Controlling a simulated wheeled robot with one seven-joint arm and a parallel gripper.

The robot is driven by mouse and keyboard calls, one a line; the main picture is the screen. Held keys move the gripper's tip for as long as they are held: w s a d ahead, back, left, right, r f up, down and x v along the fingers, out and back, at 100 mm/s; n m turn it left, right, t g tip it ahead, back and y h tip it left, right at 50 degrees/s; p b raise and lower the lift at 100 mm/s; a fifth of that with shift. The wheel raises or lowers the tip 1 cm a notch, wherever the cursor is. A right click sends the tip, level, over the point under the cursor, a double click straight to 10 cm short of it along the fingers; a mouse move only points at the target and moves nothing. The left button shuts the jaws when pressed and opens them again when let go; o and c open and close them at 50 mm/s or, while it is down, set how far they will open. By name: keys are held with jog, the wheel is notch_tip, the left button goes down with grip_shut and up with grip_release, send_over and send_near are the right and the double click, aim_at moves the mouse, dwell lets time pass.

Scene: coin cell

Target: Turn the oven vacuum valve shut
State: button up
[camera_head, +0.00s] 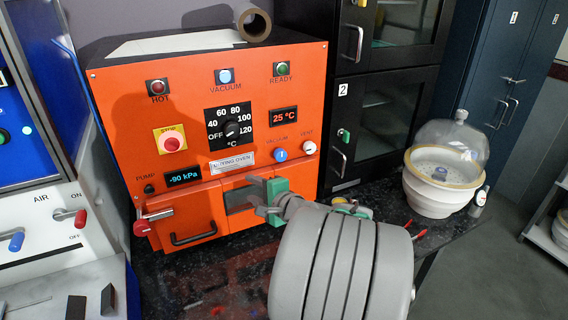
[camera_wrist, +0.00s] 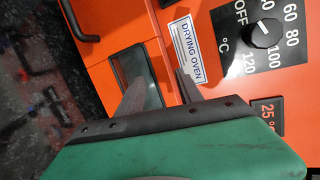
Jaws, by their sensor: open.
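The orange drying oven (camera_head: 110,110) stands on the bench. Its vacuum valve is the small blue knob (camera_head: 281,155) under the VACUUM label, with a pale mark that looks roughly upright. My gripper (camera_head: 258,199) is below and left of that knob, in front of the oven's lower front near the door window. Its fingers are apart and empty. In the wrist view my gripper (camera_wrist: 162,85) points at the window and the DRYING OVEN label (camera_wrist: 184,53). The valve does not show in the wrist view.
The white and red vent knob (camera_head: 309,147) sits right of the valve. The pressure display (camera_head: 184,177) reads -90 kPa and the temperature display (camera_head: 284,116) 25 °C. The door has a red-ended latch (camera_head: 141,228) and a dark handle (camera_head: 193,236). A glass-domed desiccator (camera_head: 440,185) stands right.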

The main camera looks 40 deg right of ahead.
aim_at(282, 157)
jog(key=s+d+r+m+t+h, duration=0.3)
jog(key=s+d+m+h, duration=0.15)
jog(key=d+m, duration=0.45)
jog(key=shift+n, duration=0.7)
jog(key=x, duration=0.3)
jog(key=d+p+x, duration=0.1)
jog(key=x, duration=0.2)
jog(key=shift+w+d+r, duration=0.1)
jog(key=shift+d+r, duration=0.05)
jog(key=shift+d, duration=0.1)
jog(key=shift+w+d, duration=0.1)
jog(key=shift+w, duration=0.3)
grip_shut()
